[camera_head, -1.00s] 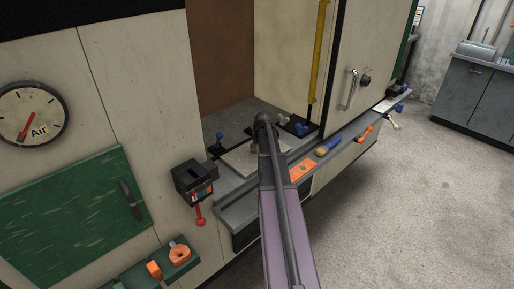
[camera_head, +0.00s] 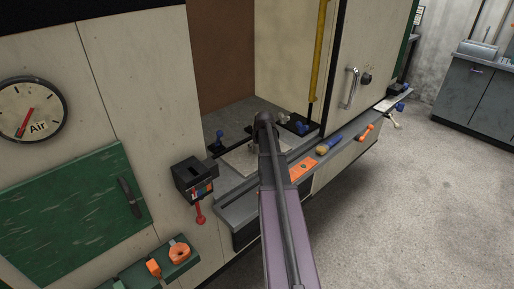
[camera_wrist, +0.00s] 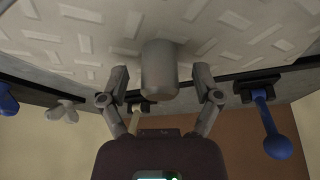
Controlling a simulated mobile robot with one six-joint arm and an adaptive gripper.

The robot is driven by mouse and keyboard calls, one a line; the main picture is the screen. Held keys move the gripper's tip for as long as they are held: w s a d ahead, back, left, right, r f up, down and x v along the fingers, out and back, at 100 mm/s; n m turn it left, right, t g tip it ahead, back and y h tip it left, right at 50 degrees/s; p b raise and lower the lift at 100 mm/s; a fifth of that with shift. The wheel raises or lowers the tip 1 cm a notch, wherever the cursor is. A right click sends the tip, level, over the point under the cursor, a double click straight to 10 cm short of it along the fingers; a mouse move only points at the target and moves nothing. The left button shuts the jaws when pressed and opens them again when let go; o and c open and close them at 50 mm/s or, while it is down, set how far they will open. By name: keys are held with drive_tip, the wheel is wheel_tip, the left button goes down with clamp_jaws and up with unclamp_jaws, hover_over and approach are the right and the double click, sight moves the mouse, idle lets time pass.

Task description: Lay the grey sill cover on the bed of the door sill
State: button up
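The grey sill cover (camera_head: 238,161) is a pale plate lying in the door opening, over the door sill (camera_head: 238,206). My arm hides part of it in the head view. In the wrist view the cover (camera_wrist: 235,50) shows raised tread marks and a grey cylindrical knob (camera_wrist: 160,70). My gripper (camera_wrist: 161,88) has one finger on each side of the knob, with a visible gap on both sides, so it is open around it. In the head view my gripper (camera_head: 262,145) is mostly hidden behind the arm. Whether the cover sits fully flat is hard to tell.
Blue-handled clamps (camera_head: 219,138) and (camera_head: 301,128) stand by the cover. A black box with a red handle (camera_head: 196,180) is at left. An orange plate (camera_head: 302,169) and a blue-yellow tool (camera_head: 329,145) lie on the ledge at right. The floor (camera_head: 400,210) is clear.

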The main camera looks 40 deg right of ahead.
drive_tip(key=shift+r, duration=0.15)
wheel_tip(320, 180, up, 9)
drive_tip(key=p, duration=0.9)
drive_tip(key=shift+f, duration=0.2)
drive_tip(key=shift+s, duration=0.15)
idle(1.2)
